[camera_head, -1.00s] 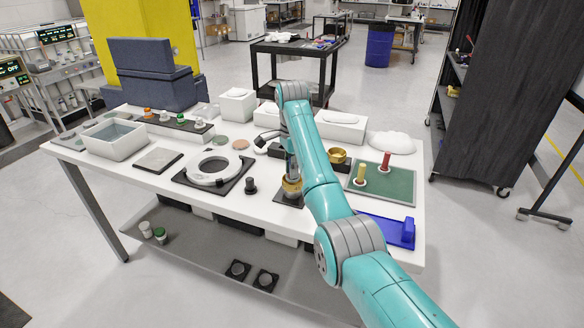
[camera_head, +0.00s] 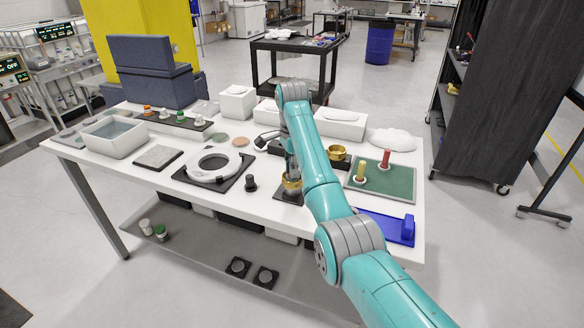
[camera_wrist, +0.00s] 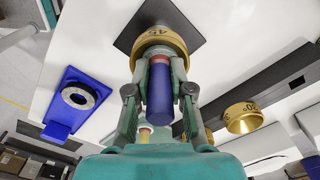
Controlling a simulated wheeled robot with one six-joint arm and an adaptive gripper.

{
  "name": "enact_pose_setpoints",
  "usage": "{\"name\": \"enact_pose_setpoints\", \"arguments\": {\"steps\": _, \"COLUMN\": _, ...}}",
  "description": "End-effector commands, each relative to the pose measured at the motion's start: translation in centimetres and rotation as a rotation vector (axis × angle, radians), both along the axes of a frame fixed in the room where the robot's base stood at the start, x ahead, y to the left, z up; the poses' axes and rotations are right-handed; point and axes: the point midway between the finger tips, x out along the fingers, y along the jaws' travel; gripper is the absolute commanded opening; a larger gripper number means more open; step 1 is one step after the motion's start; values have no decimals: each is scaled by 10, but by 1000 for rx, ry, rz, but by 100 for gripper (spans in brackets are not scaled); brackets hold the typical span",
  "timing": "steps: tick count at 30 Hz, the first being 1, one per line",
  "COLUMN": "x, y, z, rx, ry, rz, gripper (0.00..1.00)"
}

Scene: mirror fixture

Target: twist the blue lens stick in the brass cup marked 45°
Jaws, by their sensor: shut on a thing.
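The brass cup marked 45 (camera_wrist: 160,40) sits on a square black plate; in the head view the cup (camera_head: 291,188) is partly covered by my arm. The blue lens stick (camera_wrist: 160,98) stands in the cup's mouth in the wrist view, with a reddish band where it meets the cup. My gripper (camera_wrist: 160,88) has one finger on each side of the stick and is shut on it, close to the cup. In the head view my gripper is mostly hidden by the arm. The stick's lower end is hidden inside the cup.
Another brass cup (camera_wrist: 243,118), its mark hard to read, stands apart. A green mat (camera_head: 400,187) carries a red stick (camera_head: 385,158) and a yellow stick (camera_head: 361,170). A blue stand (camera_head: 385,228) lies at the right front. A black fixture with a white ring (camera_head: 240,163) is left.

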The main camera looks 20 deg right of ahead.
Motion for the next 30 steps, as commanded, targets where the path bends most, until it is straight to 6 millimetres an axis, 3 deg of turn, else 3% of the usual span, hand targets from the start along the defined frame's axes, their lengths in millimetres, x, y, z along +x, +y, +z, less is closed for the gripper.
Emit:
{"name": "enact_pose_setpoints", "arguments": {"steps": 5, "x": 0, "y": 0, "z": -1, "rx": 0, "ry": 0, "rz": 44, "gripper": 0}}
{"name": "enact_pose_setpoints", "arguments": {"steps": 16, "x": 0, "y": 0, "z": -1, "rx": 0, "ry": 0, "rz": 384, "gripper": 0}}
{"name": "enact_pose_setpoints", "arguments": {"steps": 26, "x": 0, "y": 0, "z": -1, "rx": 0, "ry": 0, "rz": 397, "gripper": 0}}
{"name": "enact_pose_setpoints", "arguments": {"steps": 30, "x": 0, "y": 0, "z": -1, "rx": 0, "ry": 0, "rz": 301, "gripper": 0}}
